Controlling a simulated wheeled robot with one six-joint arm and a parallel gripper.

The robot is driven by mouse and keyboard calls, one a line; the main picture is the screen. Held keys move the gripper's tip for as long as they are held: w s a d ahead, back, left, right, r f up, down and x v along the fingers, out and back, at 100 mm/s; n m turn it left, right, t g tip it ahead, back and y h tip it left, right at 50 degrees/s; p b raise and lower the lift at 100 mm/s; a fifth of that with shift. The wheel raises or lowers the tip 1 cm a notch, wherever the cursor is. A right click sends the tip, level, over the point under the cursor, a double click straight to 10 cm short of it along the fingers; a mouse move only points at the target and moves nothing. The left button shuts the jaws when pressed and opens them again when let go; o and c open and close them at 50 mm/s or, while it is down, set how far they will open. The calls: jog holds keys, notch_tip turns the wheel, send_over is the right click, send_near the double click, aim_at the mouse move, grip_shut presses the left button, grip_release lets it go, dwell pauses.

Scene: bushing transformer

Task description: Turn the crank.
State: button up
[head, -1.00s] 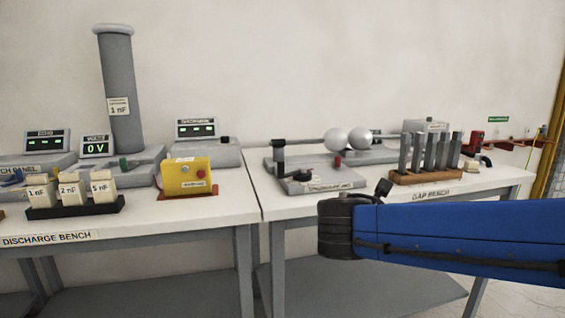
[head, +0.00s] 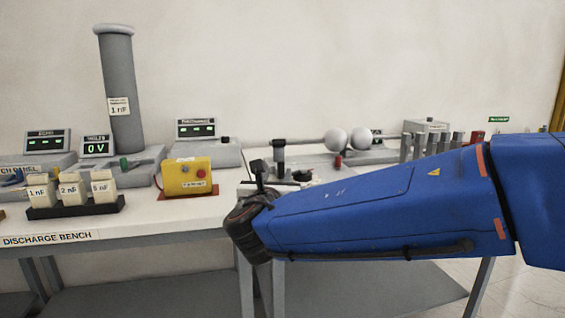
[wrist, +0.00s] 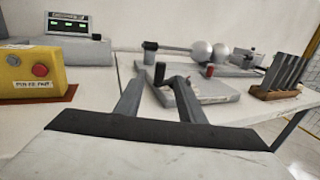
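The crank stands on the grey sphere-gap base on the right bench. In the wrist view its upright black handle (wrist: 160,72) shows between and beyond my fingertips, with no contact that I can make out. Its dark hub (head: 303,175) shows just right of my gripper in the head view. My gripper (wrist: 156,82) is open and empty, its two grey fingers spread and pointing at the crank. In the head view my gripper (head: 264,172) is at the bench's left front, and my blue arm hides part of the base.
Two metal spheres (head: 348,139) on a rod and a red knob (wrist: 210,70) are behind the crank. A rack of grey bars (wrist: 285,75) is to the right. A yellow box (head: 186,178) with buttons is to the left. Bench surface in front is clear.

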aim_at(282, 161)
jog(key=w, duration=0.8)
jog(key=w+d, duration=0.1)
jog(key=w, duration=0.3)
jog(key=shift+w, duration=0.4)
grip_shut()
